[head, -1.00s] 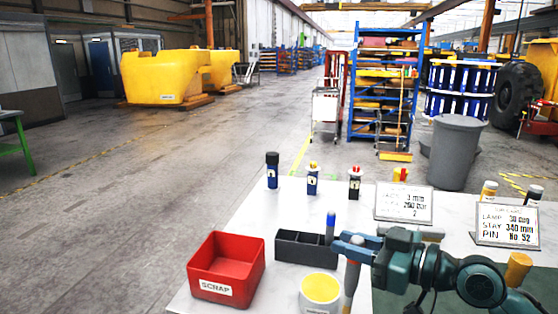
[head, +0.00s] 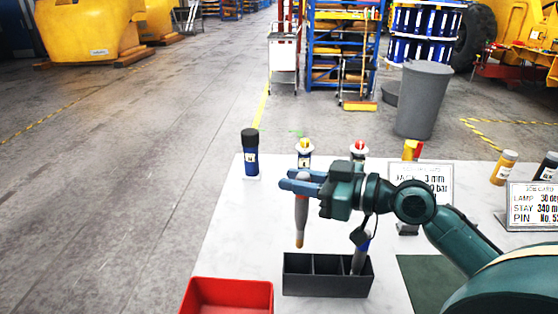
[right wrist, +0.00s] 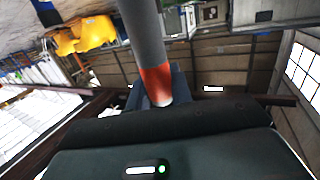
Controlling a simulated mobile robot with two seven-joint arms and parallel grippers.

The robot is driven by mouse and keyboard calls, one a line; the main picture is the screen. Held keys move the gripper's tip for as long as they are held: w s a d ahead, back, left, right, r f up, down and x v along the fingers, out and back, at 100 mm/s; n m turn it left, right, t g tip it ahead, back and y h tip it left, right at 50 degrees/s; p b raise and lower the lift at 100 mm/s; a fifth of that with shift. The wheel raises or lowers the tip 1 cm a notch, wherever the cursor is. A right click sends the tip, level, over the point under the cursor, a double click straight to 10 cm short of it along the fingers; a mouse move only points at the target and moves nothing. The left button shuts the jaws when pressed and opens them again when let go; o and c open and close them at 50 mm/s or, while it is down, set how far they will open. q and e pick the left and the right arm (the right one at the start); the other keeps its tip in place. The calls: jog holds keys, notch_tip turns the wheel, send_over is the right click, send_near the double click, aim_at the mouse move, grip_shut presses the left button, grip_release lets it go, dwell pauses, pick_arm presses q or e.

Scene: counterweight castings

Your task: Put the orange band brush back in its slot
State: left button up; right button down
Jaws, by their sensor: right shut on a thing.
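My right gripper (head: 300,184) is shut on the orange band brush (head: 300,215), gripping it near its top. The brush is a grey stick hanging nearly upright, with a brownish-orange lower end. In the right wrist view the grey brush (right wrist: 144,35) shows a bright orange-red band beside the fingers. The dark slotted holder (head: 328,284) stands on the table below, with several compartments. The brush's lower end appears over the holder's left part in the picture, clear of its rim. A blue-marked brush (head: 360,257) leans in the right compartment. My left gripper is out of view.
A red bin (head: 228,296) stands front left. Along the table's back edge are a black-capped blue bottle (head: 250,155), smaller bottles behind my gripper, and a job card sign (head: 533,204) at right. A dark green mat (head: 420,280) lies right of the holder.

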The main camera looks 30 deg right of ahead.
aim_at(296, 219)
jog(key=shift+w, duration=0.2)
jog(key=shift+f, duration=0.2)
jog(key=shift+s+f+b, duration=0.2)
jog(key=shift+f+b, duration=0.5)
jog(key=shift+b, duration=0.1)
notch_tip(296, 219, down, 3)
jog(key=b, duration=0.2)
jog(key=shift+f+b, duration=0.2)
jog(key=shift+b, duration=0.1)
jog(key=shift+f+b, duration=0.95)
notch_tip(296, 219, down, 2)
jog(key=shift+f+b, duration=0.1)
jog(key=shift+b, duration=0.95)
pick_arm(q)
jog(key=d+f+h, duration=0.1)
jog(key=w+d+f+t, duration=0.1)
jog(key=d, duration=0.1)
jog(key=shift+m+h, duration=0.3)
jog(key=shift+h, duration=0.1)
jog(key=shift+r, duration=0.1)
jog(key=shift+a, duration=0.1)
